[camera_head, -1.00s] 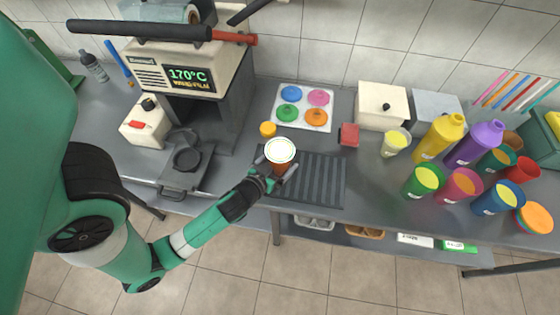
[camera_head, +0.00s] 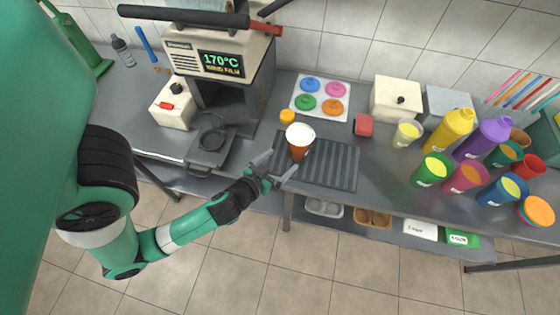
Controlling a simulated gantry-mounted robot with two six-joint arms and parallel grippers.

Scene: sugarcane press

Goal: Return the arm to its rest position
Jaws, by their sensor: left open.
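My left gripper (camera_head: 273,170) is open and empty, just in front and to the left of a brown cup with a white top (camera_head: 299,140). The cup stands upright on the left part of the dark ribbed mat (camera_head: 335,167). A small gap shows between the fingers and the cup. My left arm reaches in from the left, low over the counter's front edge. My right gripper is not in view.
A sealing machine with a 170°C display (camera_head: 221,64) stands at the back left, its dark tray (camera_head: 209,146) jutting forward. A sheet of coloured lids (camera_head: 321,97) lies behind the mat. Bottles and coloured cups (camera_head: 467,177) crowd the right. The floor in front is clear.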

